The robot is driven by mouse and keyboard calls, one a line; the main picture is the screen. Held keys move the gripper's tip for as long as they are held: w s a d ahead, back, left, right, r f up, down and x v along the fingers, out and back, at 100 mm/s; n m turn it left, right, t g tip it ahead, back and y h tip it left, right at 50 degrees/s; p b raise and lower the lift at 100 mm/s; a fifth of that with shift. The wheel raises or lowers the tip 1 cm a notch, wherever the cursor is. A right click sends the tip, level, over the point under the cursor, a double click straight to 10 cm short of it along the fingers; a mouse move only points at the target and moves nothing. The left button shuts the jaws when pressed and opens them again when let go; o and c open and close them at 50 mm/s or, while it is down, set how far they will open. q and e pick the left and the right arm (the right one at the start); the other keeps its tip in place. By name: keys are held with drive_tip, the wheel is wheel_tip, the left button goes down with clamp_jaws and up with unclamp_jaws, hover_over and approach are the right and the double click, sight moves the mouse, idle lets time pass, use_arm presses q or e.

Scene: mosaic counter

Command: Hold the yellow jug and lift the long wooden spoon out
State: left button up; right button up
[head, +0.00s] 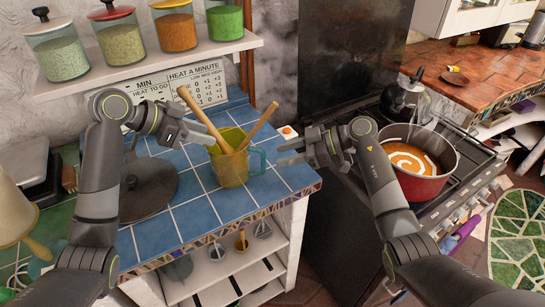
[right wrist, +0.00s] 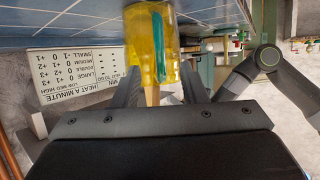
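The yellow jug (head: 232,172) stands upright on the blue tiled counter, its teal handle (head: 258,160) facing right. A long wooden spoon (head: 194,106) leans out of it to the left; a shorter wooden utensil (head: 263,119) leans right. My left gripper (head: 202,132) is beside the long spoon's handle, its fingers apart; I see no grip on the spoon. My right gripper (head: 284,151) is open to the right of the jug, fingers pointing at the handle. In the right wrist view the jug (right wrist: 170,55) and handle (right wrist: 158,45) appear upside down ahead, between the open fingers.
A dark round lid or pan (head: 148,190) lies on the counter left of the jug. A shelf of jars (head: 175,27) hangs behind. A red pot of soup (head: 421,186) and a kettle (head: 405,100) stand on the stove at right. Tiles in front of the jug are clear.

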drive_tip(key=shift+x, duration=2.15)
clamp_jaws()
idle(0.4)
